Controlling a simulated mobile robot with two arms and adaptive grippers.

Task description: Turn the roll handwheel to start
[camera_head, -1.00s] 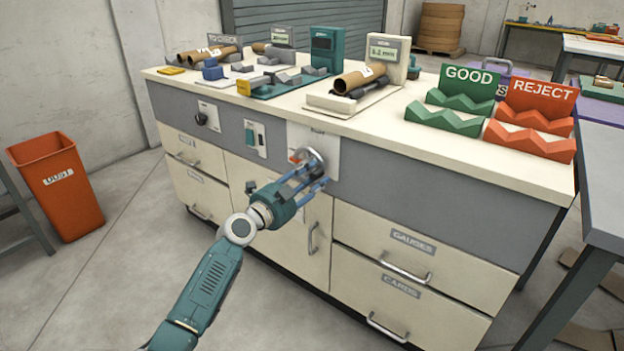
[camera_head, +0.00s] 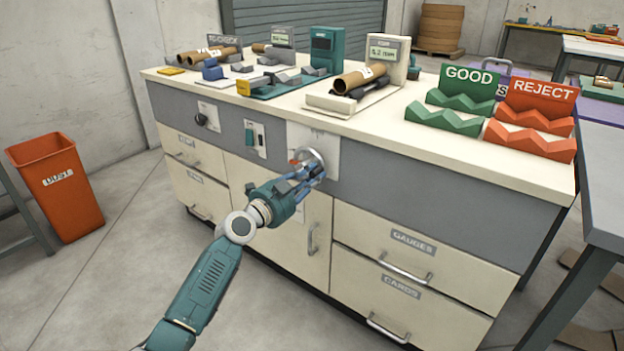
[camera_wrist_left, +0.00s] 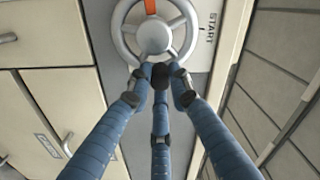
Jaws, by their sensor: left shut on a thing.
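The roll handwheel (camera_head: 308,157) is a small silver wheel on a white plate on the grey front band of the bench. In the left wrist view the handwheel (camera_wrist_left: 154,36) shows its spokes, hub and an orange mark at the top of the picture, with the word START on the plate to its right. My left gripper (camera_head: 312,176) is at the wheel, its blue fingers shut on the lower rim; the fingertips (camera_wrist_left: 163,73) partly hide that rim in the wrist view. My right gripper is not in view.
The bench (camera_head: 460,168) has drawers with handles below the wheel. GOOD (camera_head: 468,90) and REJECT (camera_head: 538,103) racks stand on top. An orange dust bin (camera_head: 62,190) stands on the floor at left.

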